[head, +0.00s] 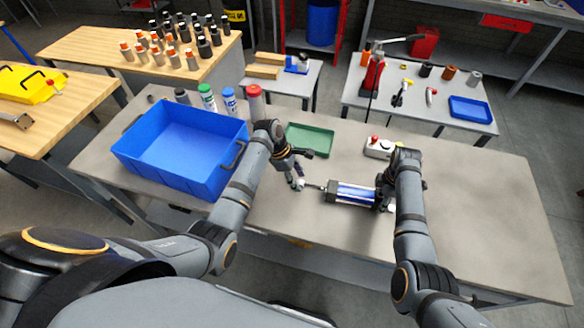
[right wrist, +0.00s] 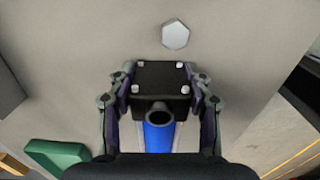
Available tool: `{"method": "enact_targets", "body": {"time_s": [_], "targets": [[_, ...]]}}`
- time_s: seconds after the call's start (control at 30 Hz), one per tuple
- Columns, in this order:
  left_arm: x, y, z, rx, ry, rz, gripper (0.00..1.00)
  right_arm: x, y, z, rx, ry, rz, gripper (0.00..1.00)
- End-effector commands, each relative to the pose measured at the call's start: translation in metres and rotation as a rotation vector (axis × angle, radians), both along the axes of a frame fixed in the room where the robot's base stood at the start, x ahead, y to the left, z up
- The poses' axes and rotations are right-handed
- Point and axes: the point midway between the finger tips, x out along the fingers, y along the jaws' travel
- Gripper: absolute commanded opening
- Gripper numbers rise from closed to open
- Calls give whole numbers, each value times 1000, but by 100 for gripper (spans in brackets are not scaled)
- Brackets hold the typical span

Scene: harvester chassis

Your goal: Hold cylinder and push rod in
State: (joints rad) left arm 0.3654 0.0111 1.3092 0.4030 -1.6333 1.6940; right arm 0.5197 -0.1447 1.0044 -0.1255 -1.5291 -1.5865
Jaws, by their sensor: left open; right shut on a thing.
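The cylinder (head: 352,193) has a blue and silver body with dark end caps and lies on the grey table. Its rod (head: 315,186) sticks out from the left end cap toward my left gripper. My right gripper (head: 384,196) is shut on the cylinder's right end. In the right wrist view its fingers stand on both sides of the black end cap (right wrist: 162,88), with the blue body (right wrist: 158,137) below it. My left gripper (head: 298,183) is open close to the rod's free end. I cannot tell whether it touches the rod.
A blue bin (head: 184,145) stands at the left of the table, with several bottles (head: 230,100) behind it. A green tray (head: 310,139) and a white box with a red button (head: 379,147) lie beyond the cylinder. The table's right side is clear.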

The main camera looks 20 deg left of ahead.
Motion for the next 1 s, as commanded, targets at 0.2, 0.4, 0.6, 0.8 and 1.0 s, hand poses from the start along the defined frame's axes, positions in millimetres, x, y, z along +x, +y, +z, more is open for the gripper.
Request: {"method": "enact_targets", "body": {"time_s": [0.2,0.4,0.6,0.8,1.0], "targets": [[1,-7,-16,1,-1,0,47,0,0,0,0,0,1,0],[1,-7,-18,1,-1,0,47,0,0,0,0,0,1,0],[1,-7,-17,1,-1,0,28,0,0,0,0,0,1,0],[1,-7,-17,1,-2,1,1,0,0,0,0,0,1,0],[1,-7,-17,1,-2,1,0,0,0,0,0,0,1,0]]}}
